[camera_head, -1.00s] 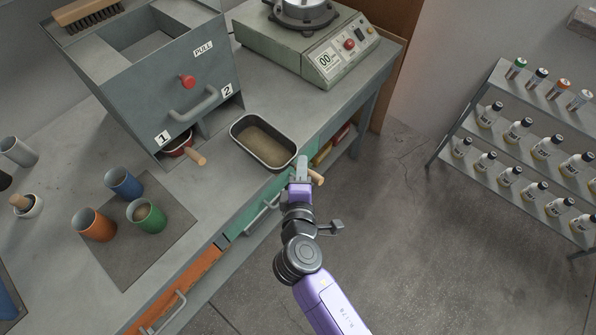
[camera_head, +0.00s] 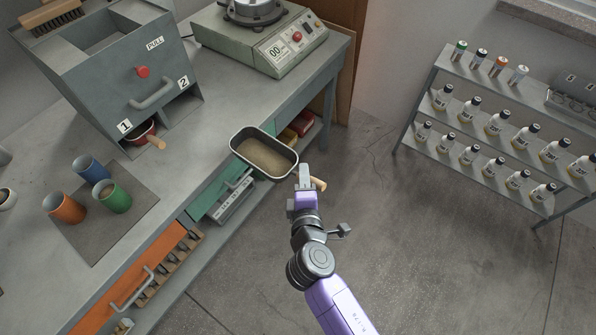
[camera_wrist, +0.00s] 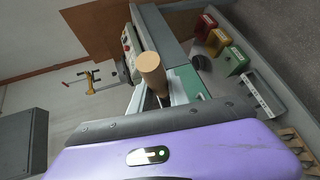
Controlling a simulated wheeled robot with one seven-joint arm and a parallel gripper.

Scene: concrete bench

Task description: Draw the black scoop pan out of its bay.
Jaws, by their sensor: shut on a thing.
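The black scoop pan (camera_head: 234,146) is a dark oblong pan with brownish granular stuff in it. In the head view it is out in front of the grey bay box (camera_head: 107,85), over the bench's front edge. My gripper (camera_head: 305,180) is shut on the pan's wooden handle (camera_head: 319,184) at its right end. The handle also shows in the wrist view (camera_wrist: 152,72), above my purple gripper housing; the pan is mostly hidden there. Bay 2, under its label (camera_head: 183,82), looks empty. A red pan (camera_head: 142,132) with a wooden handle sits in bay 1.
Orange, blue and green cups (camera_head: 115,200) stand on a mat at the left. A machine (camera_head: 262,45) with a dial panel sits behind the pan. Green and orange drawers (camera_head: 130,285) front the bench. A bottle rack (camera_head: 490,135) stands right; the floor between is clear.

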